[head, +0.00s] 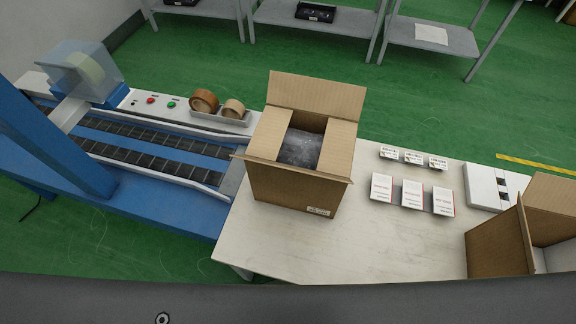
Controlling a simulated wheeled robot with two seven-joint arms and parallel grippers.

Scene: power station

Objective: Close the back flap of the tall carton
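The tall carton (290,190) stands upright on the white table, beside the end of the conveyor. Its back flap (318,94) is open and stands up, leaning slightly back. The left flap (267,133) and right flap (338,150) lie folded inward over the sides of the opening. The front flap (290,169) sticks outward toward me. A dark grey item (299,148) shows inside, between the side flaps. Neither of my grippers is in view.
A blue conveyor (150,185) with a tape machine (85,72) is left. Tape rolls (204,101) sit in a tray behind the carton's left. Several small boxes (411,194) and a white device (487,187) stand right. Another open carton (495,240) is far right. The table front (370,250) is clear.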

